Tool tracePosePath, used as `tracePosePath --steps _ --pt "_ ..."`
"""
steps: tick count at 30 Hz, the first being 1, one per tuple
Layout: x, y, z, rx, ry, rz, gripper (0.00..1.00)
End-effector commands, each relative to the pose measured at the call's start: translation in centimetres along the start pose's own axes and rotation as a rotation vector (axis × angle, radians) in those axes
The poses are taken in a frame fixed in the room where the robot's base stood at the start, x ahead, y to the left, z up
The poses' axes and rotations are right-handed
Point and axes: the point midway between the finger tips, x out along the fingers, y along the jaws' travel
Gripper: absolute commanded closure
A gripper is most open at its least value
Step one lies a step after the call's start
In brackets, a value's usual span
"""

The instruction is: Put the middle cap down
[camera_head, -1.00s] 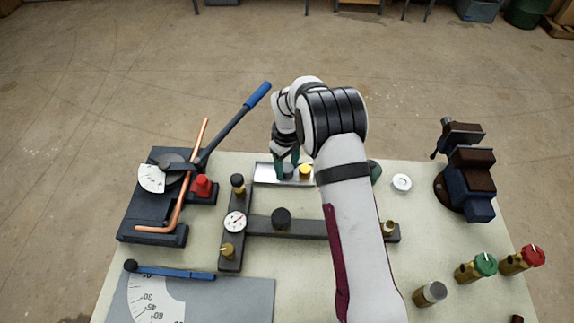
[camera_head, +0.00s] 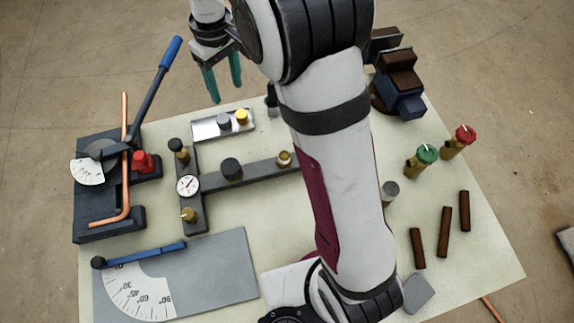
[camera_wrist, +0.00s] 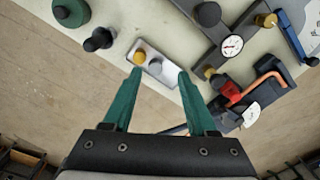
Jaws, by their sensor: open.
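A shallow silver tray (camera_head: 205,130) lies on the bench behind the dark T-shaped fixture. A grey cap (camera_head: 224,121) and a yellow cap (camera_head: 241,116) stand in it side by side; the grey one is likely the middle cap. Both caps also show in the wrist view, grey (camera_wrist: 155,67) and yellow (camera_wrist: 139,57), with the tray between the finger lines. My gripper (camera_head: 226,92) has its green fingers apart and empty, raised above and behind the tray. Neither finger touches a cap.
The T-shaped fixture (camera_head: 256,171) carries a gauge (camera_head: 188,186), black knobs and brass fittings. A pipe bender (camera_head: 105,160) with a blue handle and a red cap (camera_head: 143,161) stand left. A vise (camera_head: 401,88) stands at the back right. My arm hides part of the bench.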

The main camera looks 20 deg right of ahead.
Motion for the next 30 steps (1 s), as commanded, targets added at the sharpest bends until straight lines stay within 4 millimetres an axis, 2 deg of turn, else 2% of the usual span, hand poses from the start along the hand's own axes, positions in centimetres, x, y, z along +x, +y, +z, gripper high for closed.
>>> tracePosePath --steps 1,2,3,6,9,12,16,30 --pt "-2.5 -0.4 3.6 0.125 0.011 -0.011 0.42" --pt "-3.6 -0.9 6.1 0.219 0.013 -0.022 0.42" --pt "-4.8 -1.8 9.6 0.344 0.015 -0.039 0.42" --pt "-5.8 -4.8 17.7 0.641 0.015 -0.078 0.42" --pt "-4.8 -7.7 23.6 0.871 0.008 -0.110 0.42" --pt "-3.6 -9.5 26.7 1.007 0.001 -0.129 0.42" --pt "-3.0 -10.2 27.7 1.058 -0.005 -0.137 0.42" --pt "-3.0 -10.1 27.6 1.053 -0.005 -0.136 0.42"
